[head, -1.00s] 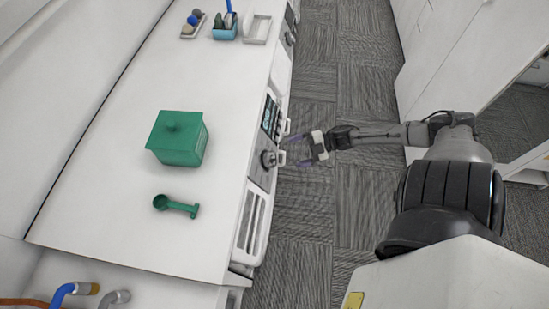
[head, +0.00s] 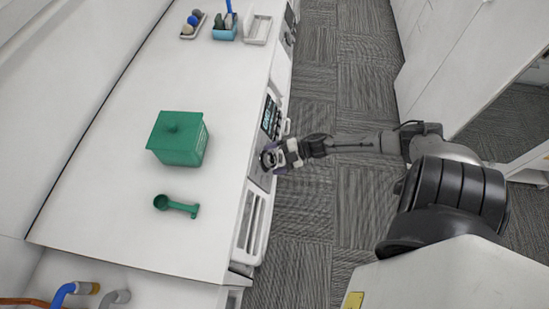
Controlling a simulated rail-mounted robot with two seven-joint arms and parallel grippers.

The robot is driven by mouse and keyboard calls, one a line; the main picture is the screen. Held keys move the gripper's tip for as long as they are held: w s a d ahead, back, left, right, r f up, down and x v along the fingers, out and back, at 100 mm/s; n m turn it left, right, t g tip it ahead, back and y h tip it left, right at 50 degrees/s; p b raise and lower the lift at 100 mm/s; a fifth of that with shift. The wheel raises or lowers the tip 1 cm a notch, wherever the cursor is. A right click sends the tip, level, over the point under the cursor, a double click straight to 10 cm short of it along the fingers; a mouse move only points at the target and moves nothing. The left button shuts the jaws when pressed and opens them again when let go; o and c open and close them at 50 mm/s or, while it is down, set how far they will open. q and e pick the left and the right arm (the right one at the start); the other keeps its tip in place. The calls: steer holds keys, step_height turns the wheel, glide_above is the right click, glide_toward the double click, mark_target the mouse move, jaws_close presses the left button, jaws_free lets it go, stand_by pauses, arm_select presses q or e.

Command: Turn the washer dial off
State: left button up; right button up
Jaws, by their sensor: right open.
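The washer (head: 252,226) stands below the white counter, with its control panel along the front edge. A dark display (head: 269,117) sits on the panel. The round dial (head: 266,159) is on the panel nearer to me than the display and is partly hidden by my right gripper. My right gripper (head: 272,158) is open, with its fingers at the dial, apparently one on each side. I cannot tell whether the fingers touch it. My left gripper is not in view.
A green lidded box (head: 179,139) and a green scoop (head: 176,206) lie on the counter (head: 120,225). A blue caddy (head: 225,28) and trays stand at the far end. Hoses (head: 66,292) show at lower left. The carpeted aisle (head: 300,225) is clear.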

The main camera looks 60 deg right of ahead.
steer(key=c, duration=0.9)
steer(key=m, duration=0.2)
steer(key=m+t+p, duration=0.1)
steer(key=m, duration=0.1)
steer(key=shift+t+h, duration=0.3)
steer(key=m+t+p, duration=0.1)
steer(key=m, duration=0.2)
steer(key=m+h+p, duration=0.1)
steer(key=m, duration=0.1)
steer(key=shift+s+m+t+h, duration=0.1)
steer(key=shift+m+t+h, duration=0.2)
steer(key=shift+m+t, duration=0.1)
steer(key=shift+m, duration=0.4)
